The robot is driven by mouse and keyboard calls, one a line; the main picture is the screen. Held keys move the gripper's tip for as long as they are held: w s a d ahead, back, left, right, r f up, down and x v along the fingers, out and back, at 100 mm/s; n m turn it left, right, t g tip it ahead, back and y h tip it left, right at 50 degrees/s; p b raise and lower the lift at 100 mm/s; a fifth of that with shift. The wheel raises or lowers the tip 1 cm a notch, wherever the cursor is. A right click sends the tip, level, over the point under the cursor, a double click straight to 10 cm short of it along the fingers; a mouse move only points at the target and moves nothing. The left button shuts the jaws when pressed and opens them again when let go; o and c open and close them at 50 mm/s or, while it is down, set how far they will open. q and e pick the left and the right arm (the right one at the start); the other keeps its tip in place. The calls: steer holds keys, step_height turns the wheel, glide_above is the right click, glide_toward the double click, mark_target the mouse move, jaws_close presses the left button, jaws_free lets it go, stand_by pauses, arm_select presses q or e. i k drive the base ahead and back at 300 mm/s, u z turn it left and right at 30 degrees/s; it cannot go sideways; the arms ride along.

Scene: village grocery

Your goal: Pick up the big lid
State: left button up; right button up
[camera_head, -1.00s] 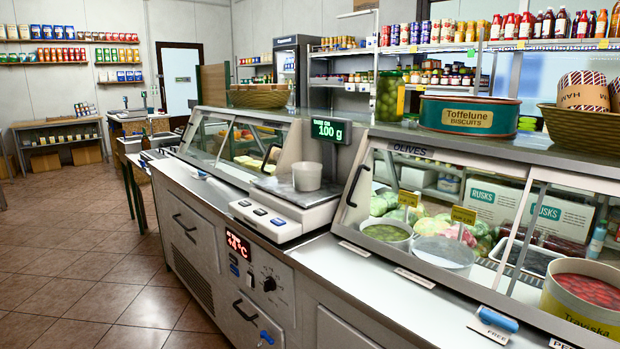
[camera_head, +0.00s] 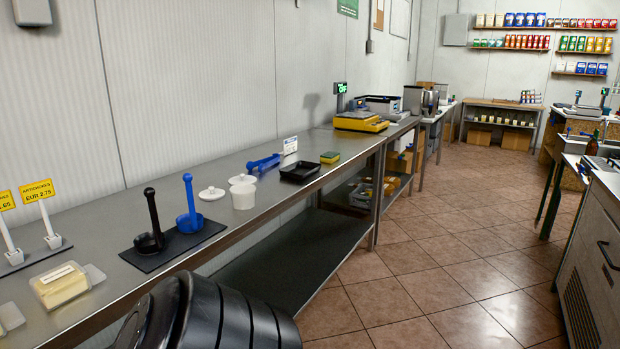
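Two white lids with knobs lie on the long metal counter (camera_head: 300,192) along the left wall. The left lid (camera_head: 211,193) lies flat on the counter. The right lid (camera_head: 242,180) is slightly farther back and looks a little wider. It is just behind a small white tub (camera_head: 243,200), which hides part of its front edge; I cannot tell whether they touch. Neither of my grippers is in view.
Left of the lids, a black scoop (camera_head: 149,240) and a blue scoop (camera_head: 189,218) stand upright on a dark mat. Behind are blue tongs (camera_head: 263,163), a black tray (camera_head: 300,171) and a sponge (camera_head: 330,157). A black ribbed shape (camera_head: 210,320) fills the bottom foreground. Tiled floor is free on the right.

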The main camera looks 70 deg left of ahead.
mark_target(242, 178)
steer(key=u, duration=1.1)
steer(key=i, duration=1.2)
steer(key=u, duration=1)
